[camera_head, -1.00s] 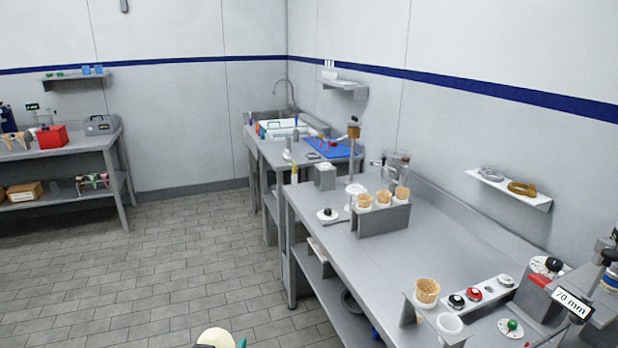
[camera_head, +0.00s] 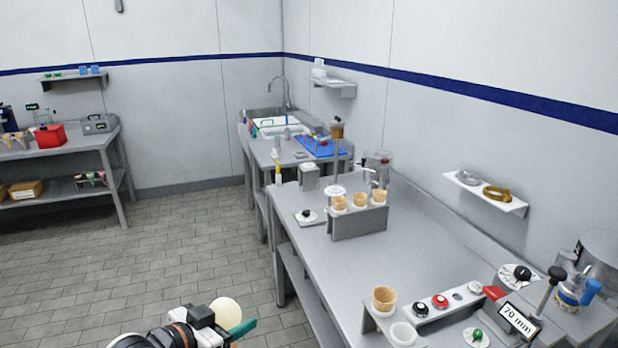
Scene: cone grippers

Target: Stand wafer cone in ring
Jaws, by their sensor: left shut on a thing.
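My left gripper (camera_head: 228,332) is at the bottom of the view, over the floor and left of the workbench. It is shut on a wafer cone with a cream, rounded top (camera_head: 226,311). The cone's lower part is mostly hidden by the gripper and the frame edge. At the bench's front edge a grey holder has a wafer cone (camera_head: 384,298) standing in one place and a white ring (camera_head: 403,334) beside it that looks empty. My right gripper is not in view.
Several wafer cones stand in a grey rack (camera_head: 358,226) farther back on the steel workbench (camera_head: 335,265). A panel of coloured knobs (camera_head: 440,301) and a "70 mm" sign (camera_head: 519,319) are at the right. The bench middle is clear.

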